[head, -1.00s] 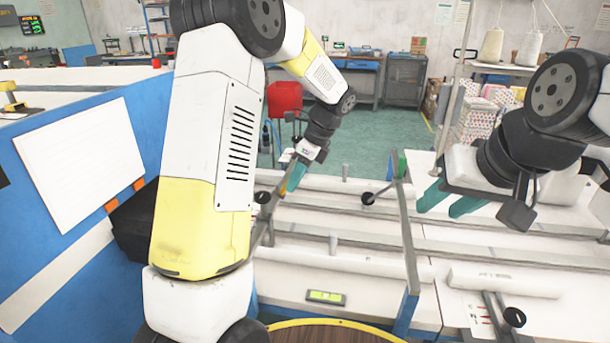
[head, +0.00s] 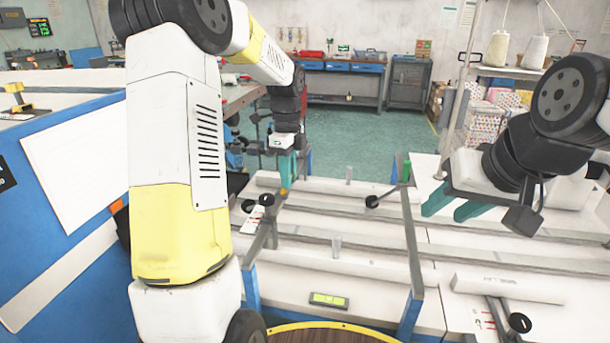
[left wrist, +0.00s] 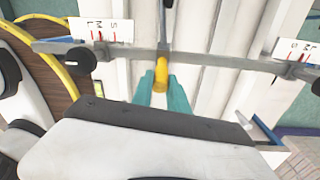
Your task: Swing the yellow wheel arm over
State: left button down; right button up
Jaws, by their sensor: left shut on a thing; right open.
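The yellow grip (left wrist: 161,74) of the wheel arm stands out from a grey metal bar (left wrist: 220,60) in the left wrist view. My left gripper's teal fingers (left wrist: 163,92) are shut on it from both sides. In the head view my left gripper (head: 286,182) points down at the far left end of the white bench, with a small bit of yellow (head: 283,191) at its tips. Most of the grip is hidden there by the fingers. My right gripper (head: 441,214) is open and empty above the right side of the bench.
Black knobs (head: 266,199) and white size cards (left wrist: 101,29) sit along the bars. A grey rail (head: 411,240) stands across the bench. A round wooden top with a yellow rim (head: 330,323) is at the front. A blue panel (head: 60,240) flanks the left.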

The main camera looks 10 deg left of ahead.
pick_arm(q)
jog(key=shift+w+a+r+h, duration=0.1)
jog(key=shift+a+r+h, duration=0.05)
jog(key=shift+a+h, duration=0.55)
jog(key=shift+a+r+h, duration=0.1)
jog(key=shift+a+h, duration=0.35)
jog(key=shift+h, duration=0.45)
jog(key=c, duration=1.3)
grip_release()
jog(key=shift+f, duration=0.1)
jog(key=v, duration=0.8)
jog(key=shift+a, duration=0.1)
